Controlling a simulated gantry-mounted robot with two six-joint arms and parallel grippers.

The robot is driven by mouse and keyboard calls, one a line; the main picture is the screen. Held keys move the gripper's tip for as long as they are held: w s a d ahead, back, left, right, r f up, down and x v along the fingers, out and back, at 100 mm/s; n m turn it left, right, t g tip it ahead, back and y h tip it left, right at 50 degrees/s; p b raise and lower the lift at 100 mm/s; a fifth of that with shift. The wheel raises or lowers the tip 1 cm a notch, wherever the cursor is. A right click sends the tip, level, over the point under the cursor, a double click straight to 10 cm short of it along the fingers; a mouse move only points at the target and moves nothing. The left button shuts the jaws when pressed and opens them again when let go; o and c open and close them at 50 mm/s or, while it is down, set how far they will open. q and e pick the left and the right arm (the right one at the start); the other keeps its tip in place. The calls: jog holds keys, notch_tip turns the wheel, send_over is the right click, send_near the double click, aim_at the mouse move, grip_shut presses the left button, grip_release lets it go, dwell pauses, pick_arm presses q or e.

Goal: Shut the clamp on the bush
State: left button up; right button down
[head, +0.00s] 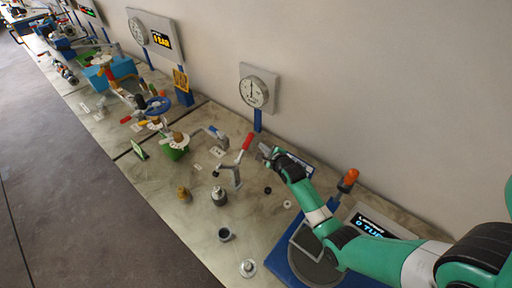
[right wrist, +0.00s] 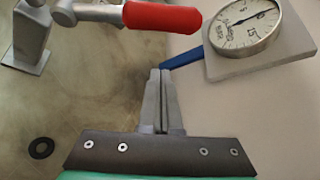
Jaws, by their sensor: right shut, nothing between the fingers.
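The clamp (head: 236,176) is a grey metal toggle clamp on a stand, with a red-gripped handle (head: 247,141) slanting up. In the right wrist view the red handle (right wrist: 162,16) runs across the top, and a grey metal block (right wrist: 28,35) shows at the upper left. My right gripper (head: 264,149) is shut and empty, just right of the handle and apart from it. Its closed fingers (right wrist: 160,74) point toward the handle in the right wrist view. A grey cylinder with a dark top (head: 219,196) stands in front of the clamp; I cannot tell whether it is the bush.
A dial gauge (head: 254,90) is on the wall side behind the clamp; it also shows in the right wrist view (right wrist: 242,24). A black ring (head: 267,190), a white ring (head: 287,204), a brass part (head: 183,192) and a dark cup (head: 225,234) lie on the bench around the clamp.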

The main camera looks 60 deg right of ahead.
aim_at(245, 147)
pick_arm(q)
jog(key=shift+r+p, duration=0.5)
jog(key=shift+p, duration=0.35)
pick_arm(e)
jog(key=shift+w+a+r, duration=0.95)
jog(key=shift+w+r, duration=0.25)
pick_arm(q)
jog(key=shift+f, duration=0.1)
jog(key=shift+a+f+b, duration=0.4)
jog(key=shift+b, duration=0.15)
pick_arm(e)
jog(key=shift+a+r, duration=0.2)
pick_arm(q)
jog(key=shift+w+a+f, duration=0.1)
jog(key=shift+f, duration=0.1)
pick_arm(e)
jog(key=shift+n+h, duration=0.3)
